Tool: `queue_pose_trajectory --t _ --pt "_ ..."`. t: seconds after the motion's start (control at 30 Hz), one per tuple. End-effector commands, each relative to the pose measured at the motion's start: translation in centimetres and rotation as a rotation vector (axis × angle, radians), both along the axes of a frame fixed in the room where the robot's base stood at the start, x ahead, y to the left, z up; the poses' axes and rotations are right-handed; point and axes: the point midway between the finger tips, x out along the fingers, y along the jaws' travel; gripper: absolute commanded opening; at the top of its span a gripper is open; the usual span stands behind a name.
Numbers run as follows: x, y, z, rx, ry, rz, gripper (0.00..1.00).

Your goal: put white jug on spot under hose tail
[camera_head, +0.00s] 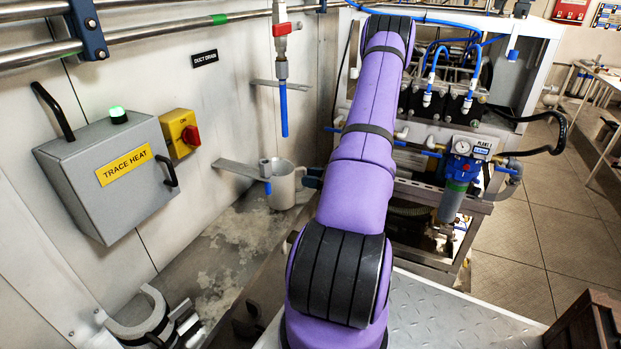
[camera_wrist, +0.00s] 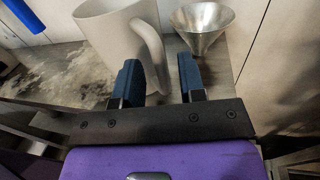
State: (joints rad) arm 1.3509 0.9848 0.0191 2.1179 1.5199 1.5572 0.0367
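The white jug (camera_head: 283,187) stands near the wall on the left of my arm, and it fills the upper left of the wrist view (camera_wrist: 108,38). It looks upright. Its handle (camera_wrist: 153,48) points toward my gripper (camera_wrist: 160,82). The two dark blue fingers are apart, with the lower handle in the gap between them; contact cannot be told. In the head view, my gripper (camera_head: 313,178) is mostly hidden behind my arm. A blue hose tail (camera_head: 284,110) hangs below a red-handled valve, above the jug's level. The spot under it cannot be made out.
A metal funnel (camera_wrist: 205,22) is right of the jug in the wrist view. The trace heat box (camera_head: 110,170) is on the left wall. Pump equipment (camera_head: 460,170) stands right of my arm.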

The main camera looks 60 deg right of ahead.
Motion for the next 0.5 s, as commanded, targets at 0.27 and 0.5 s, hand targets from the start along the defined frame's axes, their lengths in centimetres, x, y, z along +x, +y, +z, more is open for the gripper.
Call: queue_pose_trajectory --t 0.27,0.5 --pt "-2.1 -0.6 0.2 0.000 0.001 -0.003 0.37" --pt "-6.7 -2.0 0.2 -0.001 0.000 -0.003 0.37"
